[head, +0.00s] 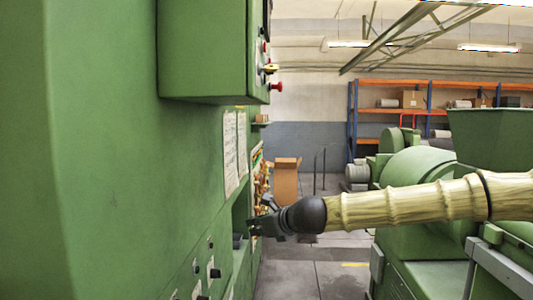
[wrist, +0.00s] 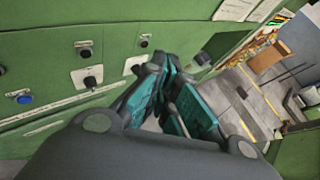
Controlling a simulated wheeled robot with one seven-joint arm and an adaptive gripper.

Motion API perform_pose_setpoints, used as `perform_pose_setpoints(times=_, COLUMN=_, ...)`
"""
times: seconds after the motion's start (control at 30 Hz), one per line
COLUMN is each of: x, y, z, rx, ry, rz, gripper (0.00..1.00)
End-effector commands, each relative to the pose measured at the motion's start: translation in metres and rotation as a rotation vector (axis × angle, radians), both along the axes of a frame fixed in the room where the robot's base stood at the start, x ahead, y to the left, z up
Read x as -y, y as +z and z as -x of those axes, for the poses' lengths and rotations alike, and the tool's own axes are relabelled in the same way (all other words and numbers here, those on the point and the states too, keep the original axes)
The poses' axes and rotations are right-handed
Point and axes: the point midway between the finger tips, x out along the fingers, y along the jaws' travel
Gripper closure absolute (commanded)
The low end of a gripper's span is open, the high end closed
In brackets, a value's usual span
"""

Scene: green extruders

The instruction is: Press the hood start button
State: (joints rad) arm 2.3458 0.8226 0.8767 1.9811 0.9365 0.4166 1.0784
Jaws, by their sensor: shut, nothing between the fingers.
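My gripper (head: 258,222) is shut and empty, at the end of my tan-sleeved arm, beside the side face of the green machine (head: 120,150). In the wrist view my gripper (wrist: 172,88) is in front of a green control panel (wrist: 50,20). The panel carries a blue button (wrist: 24,98) at left, black knobs (wrist: 90,82) and a small dark button (wrist: 143,42). Another dark control (wrist: 203,58) shows beside the fingers. I cannot read the labels, so I cannot tell which is the hood start button. In the head view, small controls (head: 213,271) show low on the machine.
A green box with a red knob (head: 276,87) juts out above. Another green machine (head: 425,185) stands at right, under my arm. Orange and blue shelves (head: 350,115) stand at the back. Grey floor (head: 310,280) is open between the machines.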

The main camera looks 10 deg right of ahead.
Motion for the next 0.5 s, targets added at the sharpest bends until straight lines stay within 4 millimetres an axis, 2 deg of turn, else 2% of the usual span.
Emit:
perform_pose_setpoints(times=0.03, x=0.008, y=0.031, z=-0.002, rx=0.011, ry=-0.021, rz=-0.055, gripper=1.0)
perform_pose_setpoints(times=0.1, x=0.017, y=0.067, z=-0.004, rx=0.019, ry=-0.045, rz=-0.134, gripper=1.0)
perform_pose_setpoints(times=0.3, x=0.048, y=0.168, z=0.0, rx=0.042, ry=-0.102, rz=-0.358, gripper=1.0)
perform_pose_setpoints(times=0.5, x=0.085, y=0.266, z=0.016, rx=0.064, ry=-0.133, rz=-0.58, gripper=1.0)
